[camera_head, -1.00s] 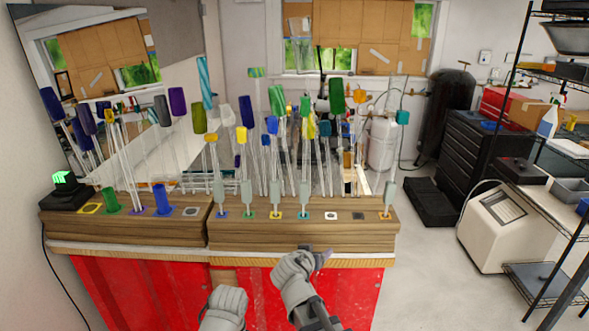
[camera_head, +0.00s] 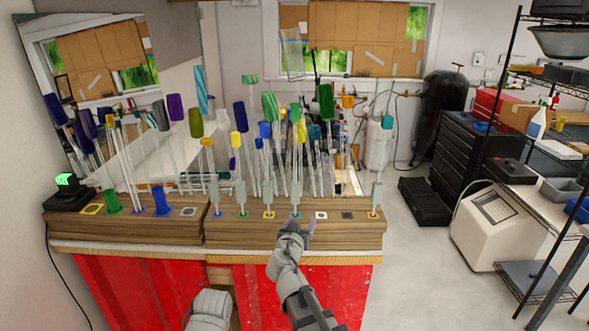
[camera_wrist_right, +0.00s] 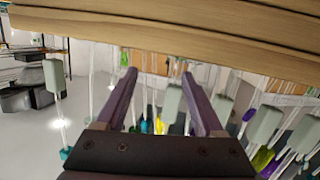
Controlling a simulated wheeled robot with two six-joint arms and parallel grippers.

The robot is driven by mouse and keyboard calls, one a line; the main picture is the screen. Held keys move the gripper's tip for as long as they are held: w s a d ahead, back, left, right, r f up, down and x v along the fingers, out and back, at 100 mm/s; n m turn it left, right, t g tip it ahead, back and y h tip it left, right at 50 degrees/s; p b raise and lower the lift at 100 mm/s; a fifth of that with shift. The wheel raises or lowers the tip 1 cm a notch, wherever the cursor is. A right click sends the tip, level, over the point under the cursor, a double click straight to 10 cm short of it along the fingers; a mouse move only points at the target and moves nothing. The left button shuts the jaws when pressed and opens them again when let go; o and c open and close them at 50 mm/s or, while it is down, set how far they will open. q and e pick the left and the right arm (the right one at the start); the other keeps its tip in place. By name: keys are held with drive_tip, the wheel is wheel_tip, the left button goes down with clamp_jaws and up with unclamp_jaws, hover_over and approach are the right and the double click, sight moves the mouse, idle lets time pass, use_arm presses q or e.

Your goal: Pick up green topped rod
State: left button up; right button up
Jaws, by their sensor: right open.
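Several rods with green tops stand among the others behind the wooden block (camera_head: 300,237). One has a medium green top (camera_head: 269,107), and one to its right has a darker green top (camera_head: 326,101). A light green top (camera_head: 302,130) is lower between them. Which one the task means I cannot tell. My right gripper (camera_head: 311,228) is at the front edge of the block, below and in front of the rods. In the right wrist view its two purple fingers (camera_wrist_right: 158,75) are apart with nothing gripped between them. My left arm shows at the bottom, but its jaws do not.
Several grey-topped rods (camera_head: 268,188) stand along the front of the block, close to my right gripper. A mirror (camera_head: 85,80) leans at the left. A button box (camera_head: 67,192) sits at the block's left end.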

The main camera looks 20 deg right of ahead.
sight(294, 191)
drive_tip(key=w+r+t+p, duration=0.1)
drive_tip(key=r, duration=0.1)
drive_tip(key=w+a+r+n+t+y, duration=0.1)
drive_tip(key=r, duration=0.1)
drive_tip(key=w+r+t+y+p, duration=0.1)
drive_tip(key=r, duration=0.2)
drive_tip(key=shift+w+a+p, duration=0.2)
drive_tip(key=shift+w+p, duration=0.05)
drive_tip(key=shift+p, duration=0.05)
drive_tip(key=shift+x, duration=1.4)
drive_tip(key=shift+r+x, duration=0.15)
drive_tip(key=shift+x, duration=1.15)
drive_tip(key=shift+r+x, duration=0.1)
drive_tip(key=shift+x, duration=1.2)
drive_tip(key=shift+s+d, duration=0.1)
drive_tip(key=shift+c, duration=0.2)
clamp_jaws()
